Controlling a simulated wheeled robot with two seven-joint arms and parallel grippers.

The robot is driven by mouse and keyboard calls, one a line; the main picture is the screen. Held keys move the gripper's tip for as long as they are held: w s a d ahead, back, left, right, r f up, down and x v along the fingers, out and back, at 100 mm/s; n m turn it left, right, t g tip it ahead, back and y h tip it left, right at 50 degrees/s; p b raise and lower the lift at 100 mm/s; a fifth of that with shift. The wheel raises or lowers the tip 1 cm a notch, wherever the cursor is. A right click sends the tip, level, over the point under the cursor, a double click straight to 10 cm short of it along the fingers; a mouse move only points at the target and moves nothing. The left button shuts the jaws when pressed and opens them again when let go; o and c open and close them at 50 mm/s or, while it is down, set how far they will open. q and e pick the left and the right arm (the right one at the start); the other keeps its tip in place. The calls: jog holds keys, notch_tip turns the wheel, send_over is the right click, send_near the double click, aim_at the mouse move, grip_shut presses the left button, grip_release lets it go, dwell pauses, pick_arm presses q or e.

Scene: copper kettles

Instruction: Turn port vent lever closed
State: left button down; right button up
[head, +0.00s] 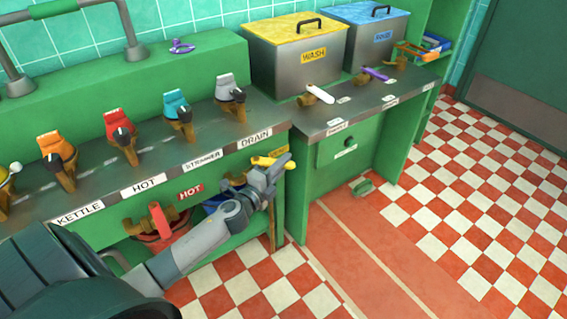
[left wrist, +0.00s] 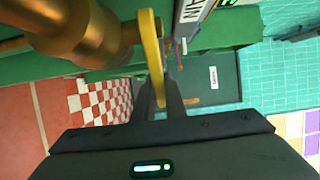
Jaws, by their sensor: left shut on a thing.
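A yellow lever (head: 268,162) sits under the counter edge below the DRAIN label, beside a small yellow tag (head: 279,151) too small to read. My left gripper (head: 283,166) is at this lever. In the left wrist view the yellow lever (left wrist: 152,55) stands between the fingers of my left gripper (left wrist: 160,88), which is shut on it. A brass valve body (left wrist: 85,38) is next to the lever there. In the head view the gripper partly hides the lever and valve. I cannot read a port vent label. My right gripper is not in view.
Several coloured taps, including a blue one (head: 177,108), stand along the counter above. WASH (head: 297,65) and blue-lidded (head: 370,50) bins stand behind. The checkered floor (head: 470,190) at right is clear.

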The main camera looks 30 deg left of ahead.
pick_arm(q)
jog(key=shift+f, duration=0.1)
jog(key=c, duration=1.8)
grip_release()
jog(key=shift+s, duration=0.15)
jog(key=shift+s, duration=0.6)
jog(key=s+b, duration=0.1)
jog(key=s, duration=1.5)
jog(key=shift+b, duration=0.4)
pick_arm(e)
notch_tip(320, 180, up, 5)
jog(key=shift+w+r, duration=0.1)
pick_arm(q)
jog(key=shift+c, duration=0.6)
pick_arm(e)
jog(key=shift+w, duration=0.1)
